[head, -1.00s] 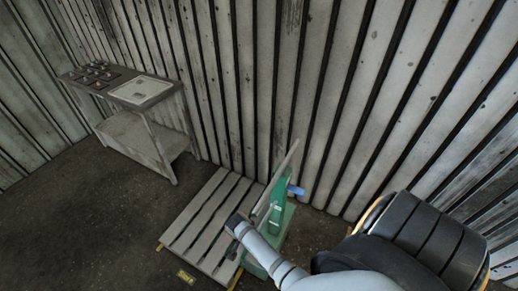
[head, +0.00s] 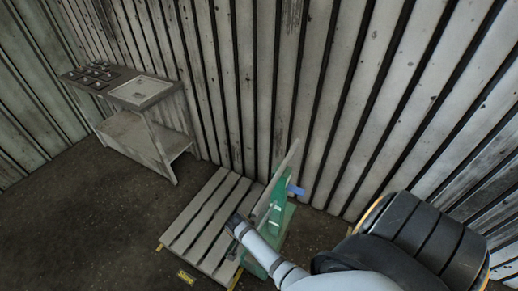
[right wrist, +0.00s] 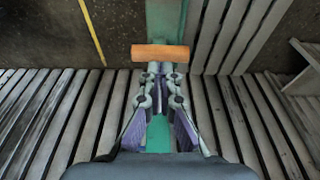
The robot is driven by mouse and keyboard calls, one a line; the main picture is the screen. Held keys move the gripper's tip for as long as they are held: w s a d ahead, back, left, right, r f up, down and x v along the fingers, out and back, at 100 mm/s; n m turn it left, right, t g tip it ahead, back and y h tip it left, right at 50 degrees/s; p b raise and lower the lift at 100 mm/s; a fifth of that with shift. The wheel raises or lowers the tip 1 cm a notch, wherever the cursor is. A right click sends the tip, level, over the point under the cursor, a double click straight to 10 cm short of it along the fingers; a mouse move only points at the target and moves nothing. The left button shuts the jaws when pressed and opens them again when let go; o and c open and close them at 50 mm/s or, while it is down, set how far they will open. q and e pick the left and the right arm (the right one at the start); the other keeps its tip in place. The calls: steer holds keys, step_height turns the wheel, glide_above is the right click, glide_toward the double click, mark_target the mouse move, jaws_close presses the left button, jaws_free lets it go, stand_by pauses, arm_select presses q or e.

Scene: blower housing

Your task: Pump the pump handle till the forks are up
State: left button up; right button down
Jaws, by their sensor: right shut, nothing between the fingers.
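The green pump unit (head: 279,215) stands at the right edge of a slatted pallet (head: 190,219), close to the wall. A pale grey bar (head: 285,165) rises at a slant beside it. In the right wrist view, an orange crossbar (right wrist: 160,53), which looks like the handle's grip, lies just beyond the fingertips of my right gripper (right wrist: 160,70). The gripper is shut and empty; I cannot tell if it touches the bar. In the head view my right arm reaches over the pallet, and the orange bar is not visible. My left gripper is not in view.
A small blue part (head: 295,190) shows beside the green unit. The floor at left is clear.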

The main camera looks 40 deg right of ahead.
steer(key=shift+f, duration=0.1)
steer(key=s+a+f+b+x, duration=0.1)
steer(key=a+b+x, duration=0.2)
steer(key=b+x, duration=0.85)
steer(key=r+p, duration=0.6)
steer(key=p, duration=0.1)
steer(key=r+p, duration=0.6)
steer(key=p, duration=0.1)
steer(key=shift+d, duration=0.2)
steer(key=shift+r, duration=0.35)
steer(key=shift+f+b, duration=0.15)
steer(key=shift+b, duration=0.2)
